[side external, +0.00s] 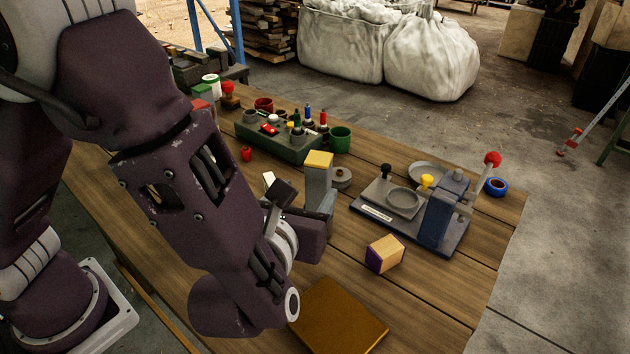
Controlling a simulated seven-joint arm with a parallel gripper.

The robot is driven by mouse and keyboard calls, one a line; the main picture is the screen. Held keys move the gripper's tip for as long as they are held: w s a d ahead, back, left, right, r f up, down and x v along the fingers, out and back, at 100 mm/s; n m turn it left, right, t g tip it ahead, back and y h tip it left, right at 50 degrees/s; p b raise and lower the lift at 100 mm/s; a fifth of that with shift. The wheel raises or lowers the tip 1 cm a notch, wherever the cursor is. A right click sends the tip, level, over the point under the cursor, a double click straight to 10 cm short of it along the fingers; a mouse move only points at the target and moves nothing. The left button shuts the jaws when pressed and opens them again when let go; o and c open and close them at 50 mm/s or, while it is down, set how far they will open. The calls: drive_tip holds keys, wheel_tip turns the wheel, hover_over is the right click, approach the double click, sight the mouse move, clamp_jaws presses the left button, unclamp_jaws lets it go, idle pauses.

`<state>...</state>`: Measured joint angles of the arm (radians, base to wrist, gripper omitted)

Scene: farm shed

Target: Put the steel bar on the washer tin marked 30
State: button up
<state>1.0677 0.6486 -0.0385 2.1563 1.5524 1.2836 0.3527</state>
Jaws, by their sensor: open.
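My gripper (298,212) is open, low over the middle of the table; my wrist hides part of it. A grey upright block with a yellow top (318,178) stands right beside it, its lower part partly covered by the gripper; I cannot tell whether they touch. I cannot tell for sure which thing is the steel bar. A low round grey tin (341,177) sits just right of the upright block. No number 30 is readable on any tin, so I cannot tell which is the marked one.
A green tray (290,152) with small tins and bottles lies behind, a green cup (340,139) beside it. A dark press fixture (410,228) with a red-knobbed lever stands right. A wooden block (385,253) and brown board (338,318) lie in front. Blue tape roll (496,187) sits near the right edge.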

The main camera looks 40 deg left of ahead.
drive_tip(key=s+a+r+n+g+y, duration=0.1)
drive_tip(key=s+a+r+n+g, duration=0.1)
drive_tip(key=s+a+n+g, duration=0.45)
drive_tip(key=s+a+r+n+g+y, duration=0.2)
drive_tip(key=s+a+r+n, duration=0.15)
drive_tip(key=a+n, duration=0.6)
drive_tip(key=s+d+r+n+h, duration=0.2)
drive_tip(key=s+n+h, duration=0.2)
drive_tip(key=n, duration=0.3)
drive_tip(key=s+d+r+n+h, duration=0.1)
drive_tip(key=s+n+h, duration=0.3)
drive_tip(key=n, duration=0.4)
drive_tip(key=shift+s+d+r+n, duration=0.3)
drive_tip(key=shift+s+d+r, duration=0.1)
drive_tip(key=shift+s, duration=0.2)
